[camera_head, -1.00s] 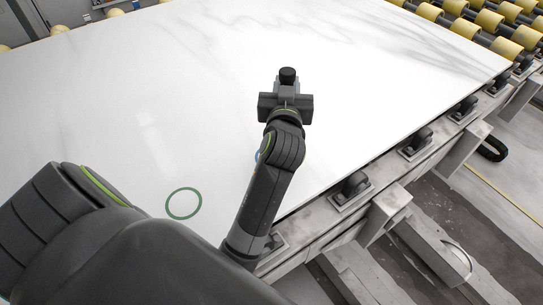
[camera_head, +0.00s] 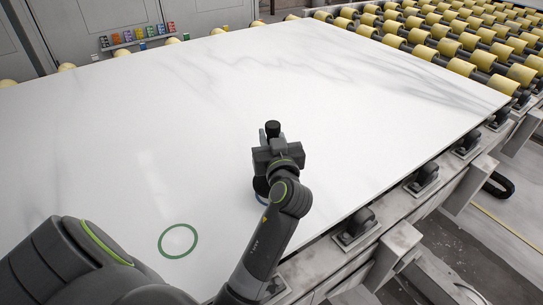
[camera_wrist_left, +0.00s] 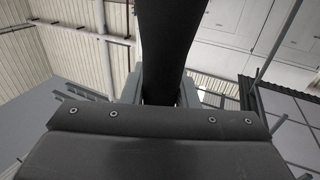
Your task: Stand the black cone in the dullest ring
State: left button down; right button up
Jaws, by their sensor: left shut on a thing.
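My left gripper (camera_head: 274,144) is shut on the black cone (camera_head: 272,129), which sticks out past the jaws, over the white slab. The cone also shows in the left wrist view (camera_wrist_left: 172,45), as a dark body between the two fingers; its far end runs out of the picture. A dull green ring (camera_head: 178,241) lies on the slab, left of my forearm, with nothing in it. My right gripper is not in view.
The white slab (camera_head: 150,120) is broad and mostly clear. Yellow rollers (camera_head: 461,67) stand beyond its right side, with dark wheels (camera_head: 426,175) along its near right edge. Small coloured items (camera_head: 139,33) stand on a ledge at the back left.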

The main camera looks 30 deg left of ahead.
pick_arm(q)
notch_tip(320, 180, down, 4)
jog(key=b, duration=0.2)
jog(key=shift+r+b, duration=0.2)
jog(key=shift+b, duration=0.1)
jog(key=shift+r, duration=0.1)
jog(key=c, duration=1.1)
grip_release()
jog(key=shift+c, duration=0.2)
